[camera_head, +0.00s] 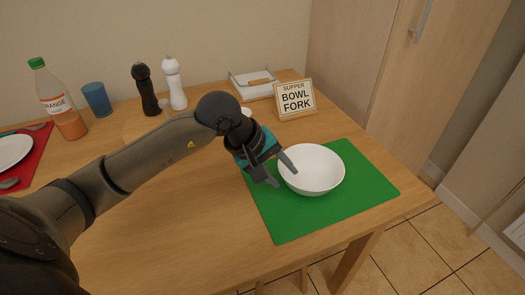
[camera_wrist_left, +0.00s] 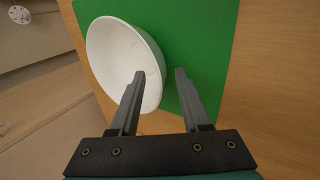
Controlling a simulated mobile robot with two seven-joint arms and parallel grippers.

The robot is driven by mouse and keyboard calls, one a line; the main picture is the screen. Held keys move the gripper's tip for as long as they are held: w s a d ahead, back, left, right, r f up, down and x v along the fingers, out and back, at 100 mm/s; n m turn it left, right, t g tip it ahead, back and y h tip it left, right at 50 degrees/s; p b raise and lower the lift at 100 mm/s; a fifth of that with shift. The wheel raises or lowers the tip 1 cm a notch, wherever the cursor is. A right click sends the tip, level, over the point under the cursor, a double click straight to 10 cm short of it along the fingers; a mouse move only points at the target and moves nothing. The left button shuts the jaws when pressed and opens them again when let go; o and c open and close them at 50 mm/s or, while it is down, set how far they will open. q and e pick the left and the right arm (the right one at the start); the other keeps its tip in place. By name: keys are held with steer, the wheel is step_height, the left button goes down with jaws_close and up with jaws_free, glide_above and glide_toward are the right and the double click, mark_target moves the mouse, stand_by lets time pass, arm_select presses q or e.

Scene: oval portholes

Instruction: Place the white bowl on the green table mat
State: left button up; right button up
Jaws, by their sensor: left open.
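The white bowl (camera_head: 316,169) stands upright on the green table mat (camera_head: 297,222), near the mat's middle. My left gripper (camera_head: 277,172) is open at the bowl's left rim. In the left wrist view the white bowl (camera_wrist_left: 122,62) lies to the left, with the green mat (camera_wrist_left: 203,45) behind it. There one finger of my left gripper (camera_wrist_left: 158,92) overlaps the bowl's near rim, and the other finger is outside it over the mat. I cannot tell whether a finger touches the bowl. My right gripper is not in view.
A sign (camera_head: 295,98) reading "SUPPER BOWL FORK" stands behind the mat. An orange bottle (camera_head: 60,102), a blue cup (camera_head: 97,99), a black mill (camera_head: 146,89) and a white mill (camera_head: 174,84) stand at the back. A white plate (camera_head: 13,151) lies on a red mat at left.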

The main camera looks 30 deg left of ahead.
arm_select(q)
steer(key=p+v, duration=0.1)
steer(key=v, duration=0.9)
steer(key=shift+r+p, duration=0.15)
steer(key=shift+p, duration=0.2)
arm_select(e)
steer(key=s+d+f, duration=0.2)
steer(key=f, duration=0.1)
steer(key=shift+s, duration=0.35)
arm_select(q)
steer(key=shift+s, duration=0.15)
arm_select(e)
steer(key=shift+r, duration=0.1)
